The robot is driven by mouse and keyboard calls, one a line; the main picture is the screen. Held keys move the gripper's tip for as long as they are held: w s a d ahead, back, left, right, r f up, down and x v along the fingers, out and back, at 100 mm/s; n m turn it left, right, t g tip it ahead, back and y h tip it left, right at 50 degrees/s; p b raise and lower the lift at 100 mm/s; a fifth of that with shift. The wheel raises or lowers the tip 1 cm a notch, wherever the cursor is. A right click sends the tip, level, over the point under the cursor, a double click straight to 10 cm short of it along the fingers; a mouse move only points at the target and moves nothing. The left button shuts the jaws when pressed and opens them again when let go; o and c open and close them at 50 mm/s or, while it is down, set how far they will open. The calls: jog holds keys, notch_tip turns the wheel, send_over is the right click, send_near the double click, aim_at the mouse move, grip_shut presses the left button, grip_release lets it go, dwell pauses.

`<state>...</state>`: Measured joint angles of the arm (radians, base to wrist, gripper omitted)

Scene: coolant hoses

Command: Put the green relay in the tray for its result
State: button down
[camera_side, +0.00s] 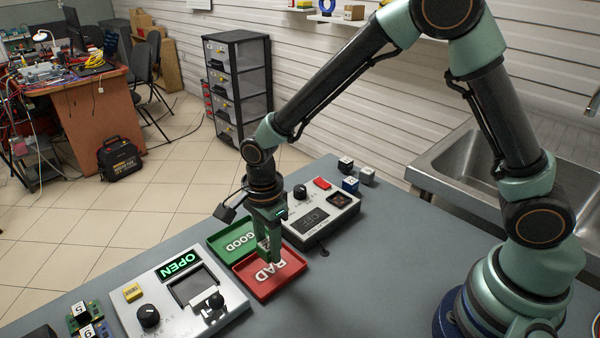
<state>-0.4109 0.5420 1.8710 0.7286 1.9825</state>
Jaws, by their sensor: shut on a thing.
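My gripper (267,248) points down over the trays and is shut on the green relay (264,246); the relay is small here and hard to tell from my green fingers. In the picture the fingertips overlap the red tray near its border with the green tray; I cannot tell their height. The green tray (216,243) is marked GOOD. The red tray (262,295) is marked BAD and sits next to it, nearer the camera. The tester (143,294) on the left shows OPEN in green letters on its display (179,265).
A second device (335,236) with a dark OFF display stands right of the trays. Black (345,164), blue (350,185) and grey (366,175) blocks lie behind it. Green boards (84,315) lie at the lower left. The bench (400,255) is clear on the right.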

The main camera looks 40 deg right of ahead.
aim_at(269, 257)
jog(key=shift+f, duration=1.75)
jog(key=shift+f, duration=0.15)
jog(key=shift+c, duration=2.3)
grip_release()
notch_tip(269, 257, up, 12)
jog(key=shift+r, duration=0.1)
jog(key=s+d+r+n+t, duration=0.2)
jog(key=s+d+r+n, duration=0.2)
jog(key=d+n, duration=0.4)
jog(key=s+d+r+n+t, duration=0.3)
jog(key=s+d+r+n, duration=0.2)
jog(key=n, duration=0.5)
jog(key=shift+s+d+r+t, duration=0.15)
jog(key=shift+d+r+t, duration=0.15)
jog(key=shift+d+r, duration=1.25)
